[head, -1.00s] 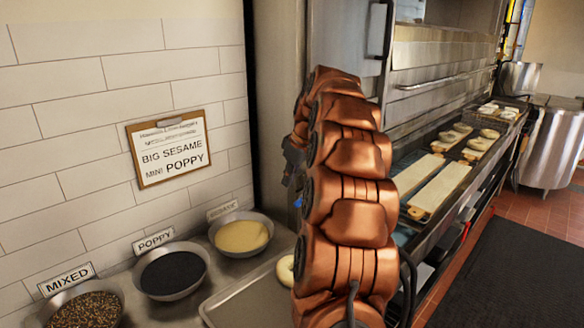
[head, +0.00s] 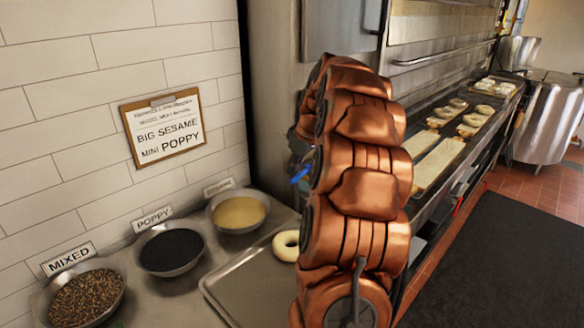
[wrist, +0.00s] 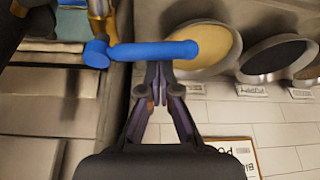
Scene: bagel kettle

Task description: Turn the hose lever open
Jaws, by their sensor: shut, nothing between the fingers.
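The hose lever is a blue bar (wrist: 150,51) that lies crosswise at the top of the wrist view, with a round blue knob-like end at its left. A brass-coloured fitting (wrist: 101,18) shows just above that end. My gripper (wrist: 158,72) is shut and empty, with its fingertips at the lever's lower edge in the picture, near its right half. I cannot tell whether they touch it. In the head view a small blue piece (head: 300,175) shows left of my copper arm, which hides most of the gripper and the rest of the lever.
Bowls of mixed seeds (head: 87,300), poppy (head: 172,250) and pale sesame (head: 238,212) stand along the tiled wall. A metal tray (head: 232,290) with a bagel (head: 286,246) lies beside them. A clipboard (head: 162,128) hangs above. Boards and bagels line the counter at right.

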